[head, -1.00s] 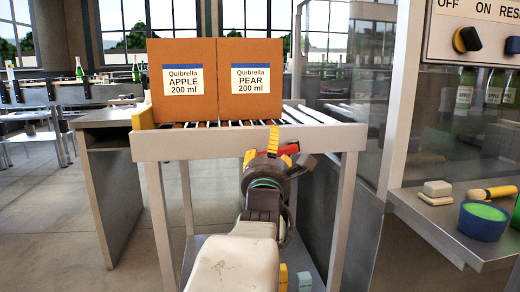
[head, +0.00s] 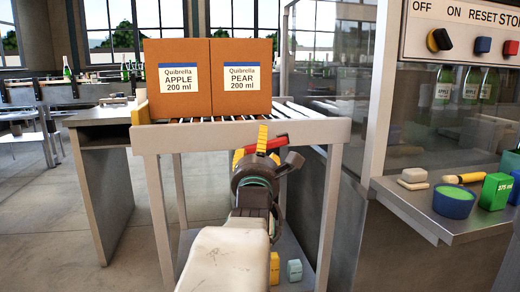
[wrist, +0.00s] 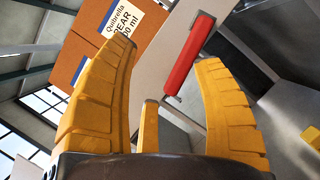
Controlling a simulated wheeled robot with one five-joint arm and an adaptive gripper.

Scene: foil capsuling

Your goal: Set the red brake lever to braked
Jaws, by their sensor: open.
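The red brake lever (head: 266,143) is at the front end of the roller table, just beyond my gripper (head: 255,148) in the head view. In the wrist view the lever (wrist: 189,57) is a red bar lying aslant against a pale panel, between the yellow fingers of my gripper (wrist: 168,60) as seen there. The fingers are open and empty. I cannot tell how far the lever lies beyond the fingertips, and I see no contact. My gripper hides part of the lever's mount in the head view.
Two cardboard boxes, APPLE (head: 178,80) and PEAR (head: 241,78), stand on the roller table (head: 290,135). At right are a metal shelf (head: 420,205) with a blue bowl (head: 453,202) and a green box (head: 495,191), and a control panel (head: 460,30). Floor is clear at left.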

